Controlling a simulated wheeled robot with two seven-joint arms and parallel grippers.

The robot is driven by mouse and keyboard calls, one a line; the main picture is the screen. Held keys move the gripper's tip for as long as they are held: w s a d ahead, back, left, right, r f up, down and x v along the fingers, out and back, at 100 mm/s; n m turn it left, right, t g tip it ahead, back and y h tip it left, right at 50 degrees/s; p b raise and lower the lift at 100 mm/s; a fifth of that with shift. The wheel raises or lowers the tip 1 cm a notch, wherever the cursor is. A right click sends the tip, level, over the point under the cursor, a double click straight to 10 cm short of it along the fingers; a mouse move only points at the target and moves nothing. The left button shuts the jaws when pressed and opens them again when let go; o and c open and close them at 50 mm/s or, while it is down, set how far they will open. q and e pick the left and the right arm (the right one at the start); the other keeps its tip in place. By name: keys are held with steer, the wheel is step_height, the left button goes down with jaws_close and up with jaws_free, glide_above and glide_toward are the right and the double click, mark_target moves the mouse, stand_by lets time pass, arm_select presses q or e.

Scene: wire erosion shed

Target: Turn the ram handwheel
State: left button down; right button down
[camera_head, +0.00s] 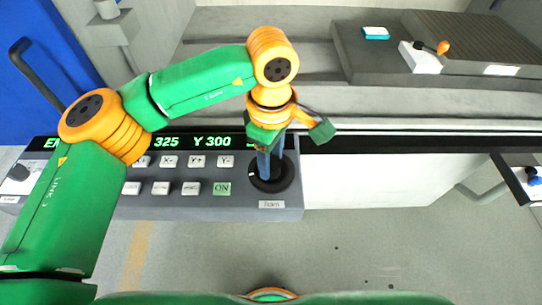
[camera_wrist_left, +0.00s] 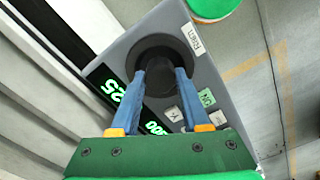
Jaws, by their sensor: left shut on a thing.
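The ram handwheel (camera_head: 284,182) is a round black wheel at the right end of the grey control panel (camera_head: 240,206). A white label (camera_head: 272,204) is in front of it. My left gripper (camera_head: 264,172) reaches down onto the wheel from above, and its blue fingers partly hide it. In the left wrist view the wheel (camera_wrist_left: 152,50) is seen end on, with the gripper's fingertips (camera_wrist_left: 160,73) on either side of its raised black hub. The gripper is shut on this hub. My right gripper is not in view.
The panel has several white buttons, a green ON button (camera_head: 222,188) and a green-digit display (camera_head: 200,142). Behind are a grey machine bed and a dark block (camera_head: 372,70) with an orange-knobbed lever (camera_head: 443,47). Open floor lies in front.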

mark_target(272, 161)
arm_select(q)
steer(key=shift+c, duration=1.9)
jaws_free()
step_height(272, 161, up, 7)
steer(key=shift+r, duration=0.1)
